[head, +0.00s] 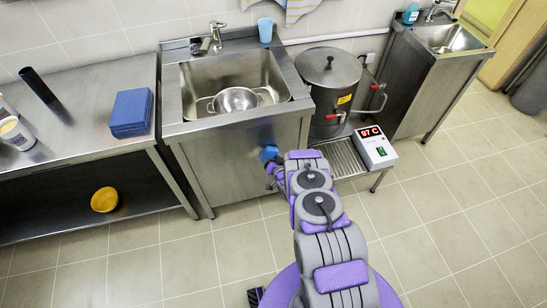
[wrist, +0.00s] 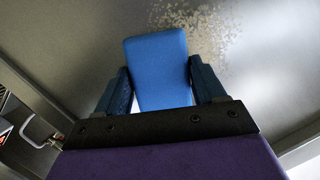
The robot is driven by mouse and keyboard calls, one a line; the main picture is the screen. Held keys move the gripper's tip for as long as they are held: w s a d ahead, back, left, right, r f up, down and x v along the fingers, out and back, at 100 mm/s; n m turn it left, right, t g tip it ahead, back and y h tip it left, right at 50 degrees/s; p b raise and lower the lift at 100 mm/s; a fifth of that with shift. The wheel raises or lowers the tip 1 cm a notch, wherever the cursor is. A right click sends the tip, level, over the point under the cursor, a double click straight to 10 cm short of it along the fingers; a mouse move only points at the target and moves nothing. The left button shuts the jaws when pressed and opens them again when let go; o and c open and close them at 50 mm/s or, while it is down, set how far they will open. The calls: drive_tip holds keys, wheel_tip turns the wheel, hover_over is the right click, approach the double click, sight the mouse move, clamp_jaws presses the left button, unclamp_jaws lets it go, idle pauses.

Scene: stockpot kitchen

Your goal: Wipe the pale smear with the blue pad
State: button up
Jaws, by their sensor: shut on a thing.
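The pale smear (wrist: 205,25) is a speckled patch on a grey metal surface, at the top of the wrist view. The blue pad (wrist: 157,70) is held between the two fingers of my gripper (wrist: 160,88), and its far end overlaps the lower left of the smear in the picture. I cannot tell whether the pad touches the metal. In the head view my gripper (head: 272,160) is low in front of the sink cabinet (head: 237,165), with the blue pad (head: 268,153) at its tip. The smear cannot be made out in the head view.
A large lidded pot (head: 329,85) stands right of the sink, behind a box with a red display (head: 375,148). A stack of blue cloths (head: 131,112) lies on the left counter.

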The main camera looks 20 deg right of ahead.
sight(274, 153)
drive_tip(key=shift+s+a, duration=0.1)
drive_tip(key=shift+a, duration=3.15)
drive_tip(key=shift+a, duration=1.9)
drive_tip(key=shift+r+p, duration=0.65)
drive_tip(key=shift+r, duration=0.5)
drive_tip(key=d, duration=0.8)
drive_tip(key=shift+d, duration=0.2)
drive_tip(key=shift+w+d, duration=0.15)
drive_tip(key=shift+d, duration=0.8)
drive_tip(key=shift+w+d, duration=0.1)
drive_tip(key=shift+d, duration=0.8)
drive_tip(key=s+p, duration=0.3)
drive_tip(key=s, duration=0.3)
drive_tip(key=shift+s, duration=0.1)
